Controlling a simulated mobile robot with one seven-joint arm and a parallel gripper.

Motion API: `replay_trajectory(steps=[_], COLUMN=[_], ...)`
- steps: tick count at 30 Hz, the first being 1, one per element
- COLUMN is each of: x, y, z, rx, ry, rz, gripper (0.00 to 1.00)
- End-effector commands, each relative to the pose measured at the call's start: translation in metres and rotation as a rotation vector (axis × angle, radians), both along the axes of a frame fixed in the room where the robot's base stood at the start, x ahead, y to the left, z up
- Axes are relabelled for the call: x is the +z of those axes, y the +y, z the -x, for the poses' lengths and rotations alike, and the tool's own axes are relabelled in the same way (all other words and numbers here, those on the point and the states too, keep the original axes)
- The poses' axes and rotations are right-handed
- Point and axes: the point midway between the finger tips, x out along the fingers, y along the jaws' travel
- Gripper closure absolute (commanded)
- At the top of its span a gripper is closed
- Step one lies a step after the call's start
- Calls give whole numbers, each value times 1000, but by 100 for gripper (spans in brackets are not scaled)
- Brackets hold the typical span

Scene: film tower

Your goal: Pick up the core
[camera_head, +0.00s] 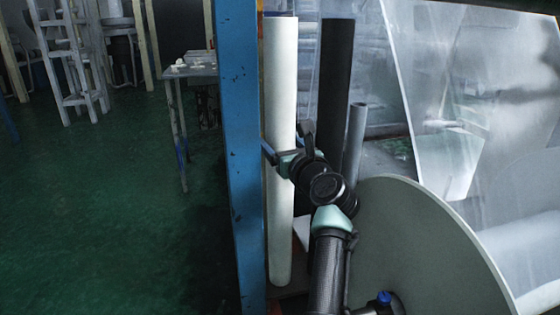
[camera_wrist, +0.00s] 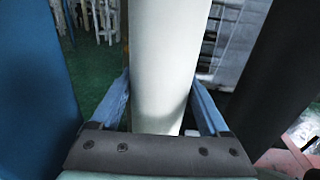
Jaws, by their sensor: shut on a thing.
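The core (camera_head: 281,90) is a long white tube, standing upright just right of the blue post in the head view. My gripper (camera_head: 268,155) reaches it at about mid-height from the right, and my arm covers part of it. In the wrist view, the core (camera_wrist: 168,60) runs between the two blue fingers of my gripper (camera_wrist: 160,100), one on each side. My gripper is shut on the core. I cannot tell whether its lower end rests on something.
A blue post (camera_head: 238,150) stands close left of the core. A black tube (camera_head: 334,80) and a thinner grey tube (camera_head: 354,150) stand to its right. A large grey disc (camera_head: 430,250) is at the lower right, before clear film (camera_head: 450,100). Green floor (camera_head: 110,200) lies open at left.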

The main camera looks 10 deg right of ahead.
Motion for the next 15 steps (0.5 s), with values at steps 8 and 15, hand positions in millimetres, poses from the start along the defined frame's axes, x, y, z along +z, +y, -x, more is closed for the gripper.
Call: replay_trajectory(steps=[8,15], x=[23,56], y=[0,0], z=[0,0], rx=[0,-1], ry=[-5,-7], rz=[0,0], gripper=[100,100])
